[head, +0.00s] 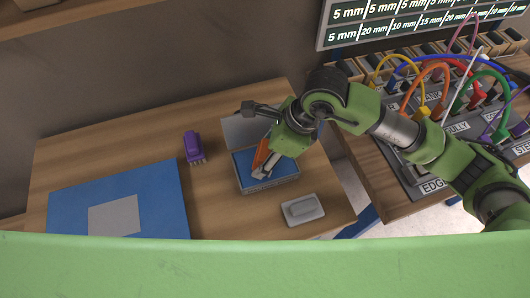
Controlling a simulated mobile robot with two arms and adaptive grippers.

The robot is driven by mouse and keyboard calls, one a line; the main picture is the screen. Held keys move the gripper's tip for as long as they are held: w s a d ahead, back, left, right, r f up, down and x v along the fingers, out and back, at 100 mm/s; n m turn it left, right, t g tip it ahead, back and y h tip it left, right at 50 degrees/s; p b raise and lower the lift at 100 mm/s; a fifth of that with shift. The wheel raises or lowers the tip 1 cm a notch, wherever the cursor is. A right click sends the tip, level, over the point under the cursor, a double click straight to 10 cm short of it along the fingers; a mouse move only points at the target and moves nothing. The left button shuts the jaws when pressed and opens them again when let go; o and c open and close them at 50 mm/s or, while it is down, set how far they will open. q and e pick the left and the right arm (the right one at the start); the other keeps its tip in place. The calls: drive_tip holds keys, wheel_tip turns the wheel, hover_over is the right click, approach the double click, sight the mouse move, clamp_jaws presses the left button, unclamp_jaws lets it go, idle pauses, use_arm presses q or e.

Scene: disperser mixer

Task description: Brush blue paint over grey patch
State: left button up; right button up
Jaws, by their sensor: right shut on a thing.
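The blue panel (70,209) lies on the left of the wooden table, with a plain grey patch (115,216) at its middle front. A grey tin (270,186) with blue paint (285,164) in it stands right of centre, its grey lid (240,129) raised behind it. My right gripper (259,172) is over the tin, shut on an orange thing, seemingly a brush (261,154). The brush's lower end is hard to make out, so I cannot tell if it touches the paint. My left gripper is out of view.
A purple bristled tool (193,147) stands between panel and tin. At the right, a rack (432,187) holds several coloured, looped tools. The table between panel and tin is mostly clear.

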sight(262, 149)
drive_tip(key=shift+f, duration=0.1)
idle(1.2)
drive_tip(key=shift+r+p, duration=1.3)
drive_tip(key=shift+r, duration=2.3)
drive_tip(key=shift+d+f+n, duration=0.15)
drive_tip(key=shift+d+n, duration=0.35)
drive_tip(key=shift+n, duration=0.2)
drive_tip(key=s+d+r+n+g+h, duration=0.2)
drive_tip(key=d+n, duration=0.7)
drive_tip(key=s+d+r+n+g+h, duration=0.2)
drive_tip(key=d+n+g, duration=0.1)
drive_tip(key=d+n, duration=0.6)
drive_tip(key=shift+r+n+g, duration=0.3)
drive_tip(key=shift+n, duration=0.3)
